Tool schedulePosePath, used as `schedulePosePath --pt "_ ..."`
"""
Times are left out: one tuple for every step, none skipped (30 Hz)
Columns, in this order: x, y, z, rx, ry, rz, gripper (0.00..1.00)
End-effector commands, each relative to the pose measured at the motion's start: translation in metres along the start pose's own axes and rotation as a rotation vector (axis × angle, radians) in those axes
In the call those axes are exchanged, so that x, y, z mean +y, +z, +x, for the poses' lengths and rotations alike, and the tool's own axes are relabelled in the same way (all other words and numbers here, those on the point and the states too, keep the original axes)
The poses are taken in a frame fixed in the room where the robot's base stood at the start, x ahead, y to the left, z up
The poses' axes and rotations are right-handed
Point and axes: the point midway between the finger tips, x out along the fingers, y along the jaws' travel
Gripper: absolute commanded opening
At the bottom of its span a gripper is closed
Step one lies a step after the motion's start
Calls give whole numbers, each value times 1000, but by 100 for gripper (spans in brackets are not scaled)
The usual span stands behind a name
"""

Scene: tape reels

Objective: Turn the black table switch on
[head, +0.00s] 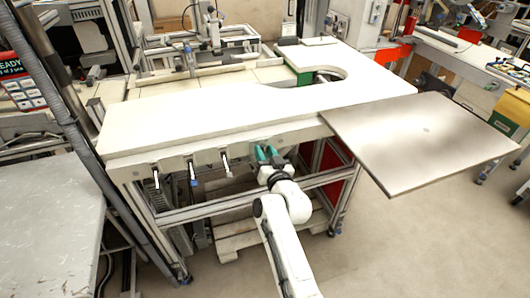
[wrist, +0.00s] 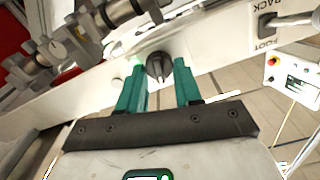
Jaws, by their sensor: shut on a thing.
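The black table switch (wrist: 158,67) is a round dark knob with a pale pointer, on the light front rail of the white table (head: 230,110). In the wrist view it sits between the two teal fingertips of my gripper (wrist: 160,70), which is shut on it. In the head view my gripper (head: 266,154) is at the table's front edge, right of the levers, and hides the switch. I cannot tell the switch's exact setting.
Several small levers (head: 192,174) hang along the front rail left of my gripper. A grey metal plate (head: 420,140) juts out at the table's right. A label reading BACK and FOOT (wrist: 268,25) is on the rail. The floor at front right is clear.

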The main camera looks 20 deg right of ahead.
Motion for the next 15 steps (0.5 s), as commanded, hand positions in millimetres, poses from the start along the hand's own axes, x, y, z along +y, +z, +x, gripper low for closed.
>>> schedulePosePath --pt "0 0 0 -1 0 38 3" --pt "0 0 0 -1 0 65 3" --pt "0 0 0 -1 0 98 3" --pt "0 0 0 -1 0 120 3" --pt "0 0 0 -1 0 143 3" --pt "0 0 0 -1 -1 172 3" --pt "0 0 0 -1 -1 193 3" --pt "1 0 0 -1 -1 212 3" --pt "1 0 0 -2 -1 236 3" --pt "1 0 0 -1 -1 253 3" --pt "1 0 0 -2 -1 269 3" --pt "1 0 0 -2 -1 289 3" --pt "1 0 0 -2 -1 302 3" --pt "1 0 0 -2 -1 314 3" --pt "1 0 0 -2 -1 328 3"
